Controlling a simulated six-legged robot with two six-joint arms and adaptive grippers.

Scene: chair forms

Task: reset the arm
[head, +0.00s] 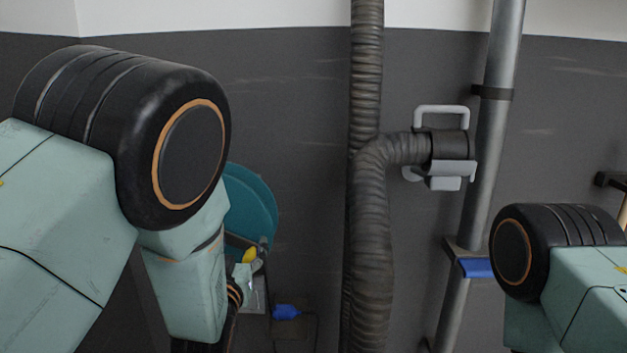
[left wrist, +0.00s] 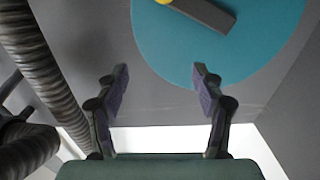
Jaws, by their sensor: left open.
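My left arm (head: 180,150) comes in from the left in the head view, with its upper joint large in front and its lower link hanging down. The left gripper (left wrist: 160,75) shows clearly in the left wrist view. Its two fingers are spread wide with nothing between them. In the head view its fingers cannot be made out behind the arm. My right arm (head: 560,265) shows at the lower right of the head view. The right gripper is out of view.
A ribbed hose (head: 370,230) and a metal pipe (head: 490,140) run along the grey wall. A blue object (head: 286,312) lies lower down.

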